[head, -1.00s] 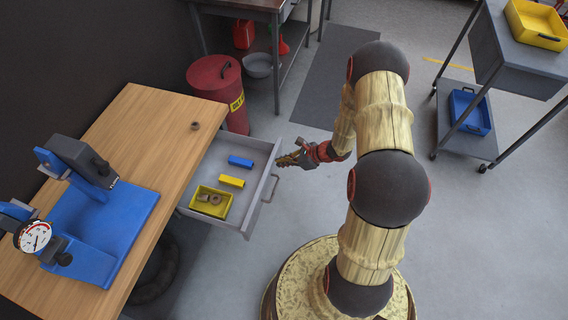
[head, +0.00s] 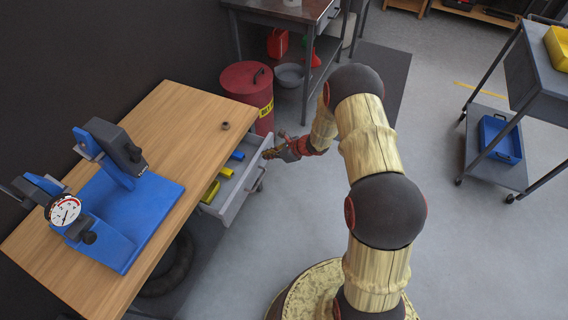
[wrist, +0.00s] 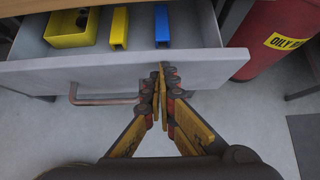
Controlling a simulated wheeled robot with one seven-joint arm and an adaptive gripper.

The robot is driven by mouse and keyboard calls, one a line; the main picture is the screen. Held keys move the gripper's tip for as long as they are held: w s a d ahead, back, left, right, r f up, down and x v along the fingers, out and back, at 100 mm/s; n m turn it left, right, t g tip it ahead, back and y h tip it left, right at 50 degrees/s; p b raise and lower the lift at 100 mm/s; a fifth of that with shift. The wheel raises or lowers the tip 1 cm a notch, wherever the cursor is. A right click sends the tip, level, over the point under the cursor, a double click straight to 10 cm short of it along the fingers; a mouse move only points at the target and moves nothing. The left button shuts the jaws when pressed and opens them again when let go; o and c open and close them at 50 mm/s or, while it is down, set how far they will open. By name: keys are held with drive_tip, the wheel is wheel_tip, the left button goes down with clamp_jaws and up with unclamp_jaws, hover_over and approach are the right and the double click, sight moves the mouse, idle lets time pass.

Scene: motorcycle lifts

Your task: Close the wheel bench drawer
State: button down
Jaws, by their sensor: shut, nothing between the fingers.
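The grey wheel bench drawer (head: 238,190) stands partly out from under the wooden bench top (head: 168,118) in the head view. In the wrist view its front panel (wrist: 215,66) spans the picture, with a bar handle (wrist: 90,100) on it. Inside are a yellow bin (wrist: 70,28), a yellow block (wrist: 119,28) and a blue block (wrist: 162,26). My gripper (head: 268,154) is shut and empty, at the drawer front.
A red oily-waste can (head: 248,88) stands just behind the drawer. A blue wheel stand with a dial gauge (head: 64,210) sits on the bench. A grey cart with a blue tray (head: 500,138) is at the right. The floor between is clear.

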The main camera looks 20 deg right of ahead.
drive_tip(key=w+a, duration=0.4)
drive_tip(key=shift+w+a+b, duration=0.3)
drive_tip(key=shift+w+a, duration=0.05)
drive_tip(key=shift+d, duration=0.1)
